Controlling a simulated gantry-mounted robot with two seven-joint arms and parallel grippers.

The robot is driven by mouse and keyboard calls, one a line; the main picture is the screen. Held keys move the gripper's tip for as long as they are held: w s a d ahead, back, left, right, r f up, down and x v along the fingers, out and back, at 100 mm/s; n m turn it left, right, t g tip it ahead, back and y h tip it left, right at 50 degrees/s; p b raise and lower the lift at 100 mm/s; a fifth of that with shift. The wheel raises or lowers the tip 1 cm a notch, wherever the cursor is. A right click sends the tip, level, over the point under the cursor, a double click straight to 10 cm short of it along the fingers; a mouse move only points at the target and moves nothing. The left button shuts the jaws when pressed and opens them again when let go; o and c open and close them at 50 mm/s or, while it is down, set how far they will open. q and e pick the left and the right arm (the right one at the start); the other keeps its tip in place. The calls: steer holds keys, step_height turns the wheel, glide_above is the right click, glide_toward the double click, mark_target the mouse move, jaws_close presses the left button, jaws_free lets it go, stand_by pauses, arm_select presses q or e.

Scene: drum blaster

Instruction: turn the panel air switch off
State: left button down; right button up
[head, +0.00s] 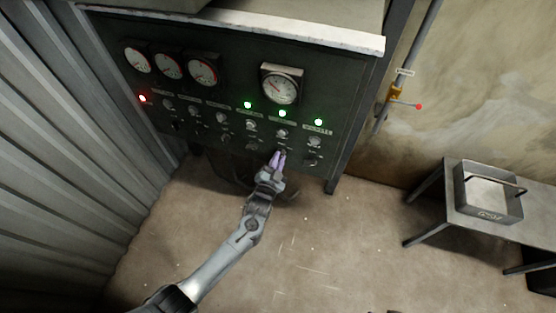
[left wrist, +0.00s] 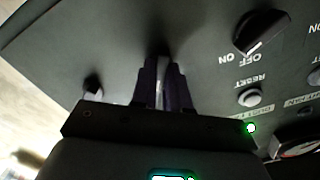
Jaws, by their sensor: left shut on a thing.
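The dark control panel (head: 225,120) stands at the back, with gauges above and rows of small knobs below. My left gripper (head: 279,157) reaches its lower right part, at the bottom row under the middle green light. In the left wrist view its two dark fingers (left wrist: 162,85) are shut on a narrow switch knob, mostly hidden between them. Which way this knob points cannot be told, and its label is not readable. A neighbouring knob (left wrist: 262,32) has OFF and ON marks, with a RESET button (left wrist: 250,97) beside it. Another knob (left wrist: 92,88) is on the other side.
Three green lights, one of them the middle lamp (head: 282,113), and a red light (head: 142,98) are lit. A pipe with a valve lever (head: 405,104) is on the right wall. A metal tray (head: 488,207) stands on a table at right. The floor before the panel is open.

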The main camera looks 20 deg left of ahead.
arm_select(q)
steer(key=n, duration=0.6)
steer(key=shift+n, duration=0.3)
stand_by(0.4)
steer(key=c, duration=1.1)
jaws_free()
steer(key=shift+s, duration=0.1)
steer(key=s, duration=0.3)
steer(key=s+p, duration=0.1)
steer(key=s, duration=0.6)
steer(key=shift+s+d+p, duration=0.3)
steer(key=shift+p, duration=0.05)
